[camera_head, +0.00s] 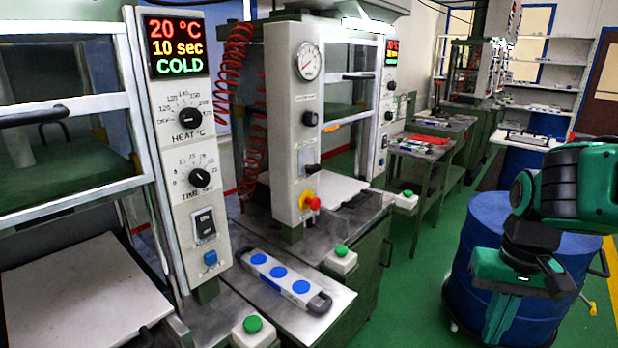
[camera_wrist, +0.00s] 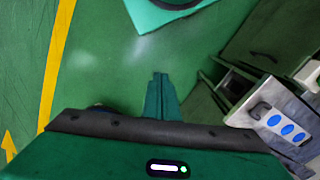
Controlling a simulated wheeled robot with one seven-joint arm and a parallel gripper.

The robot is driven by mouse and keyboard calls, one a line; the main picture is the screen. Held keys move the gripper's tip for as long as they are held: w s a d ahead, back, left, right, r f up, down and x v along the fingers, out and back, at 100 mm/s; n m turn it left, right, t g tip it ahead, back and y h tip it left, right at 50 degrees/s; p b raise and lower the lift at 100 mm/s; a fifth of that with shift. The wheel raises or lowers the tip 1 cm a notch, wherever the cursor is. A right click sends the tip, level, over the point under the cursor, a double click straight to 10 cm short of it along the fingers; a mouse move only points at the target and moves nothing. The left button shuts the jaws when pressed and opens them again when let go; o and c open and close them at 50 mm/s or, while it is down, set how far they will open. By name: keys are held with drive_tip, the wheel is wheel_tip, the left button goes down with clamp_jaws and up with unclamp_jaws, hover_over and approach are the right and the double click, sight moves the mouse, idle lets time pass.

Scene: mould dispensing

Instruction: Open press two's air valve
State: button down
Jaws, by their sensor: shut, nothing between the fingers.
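The middle press has a grey front column (camera_head: 296,130) with a round pressure gauge (camera_head: 308,61). Below the gauge are a small black knob (camera_head: 310,118), a black switch or lever (camera_head: 311,170) and a red knob on a yellow base (camera_head: 310,202). No press number is readable, and I cannot tell for sure which control is the air valve. My gripper (camera_head: 497,332) hangs at the right, in front of a blue drum, well away from the column and touching none of its controls. In the wrist view my gripper (camera_wrist: 160,78) is shut and empty, above green floor.
A nearer press with a lit display (camera_head: 176,46) stands at left. A grey panel with blue discs (camera_head: 281,272) lies on the bench, near green buttons (camera_head: 341,251). The blue drum (camera_head: 478,240) stands at right. Green floor between bench and drum is clear.

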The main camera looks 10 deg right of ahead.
drive_tip(key=shift+w, duration=0.45)
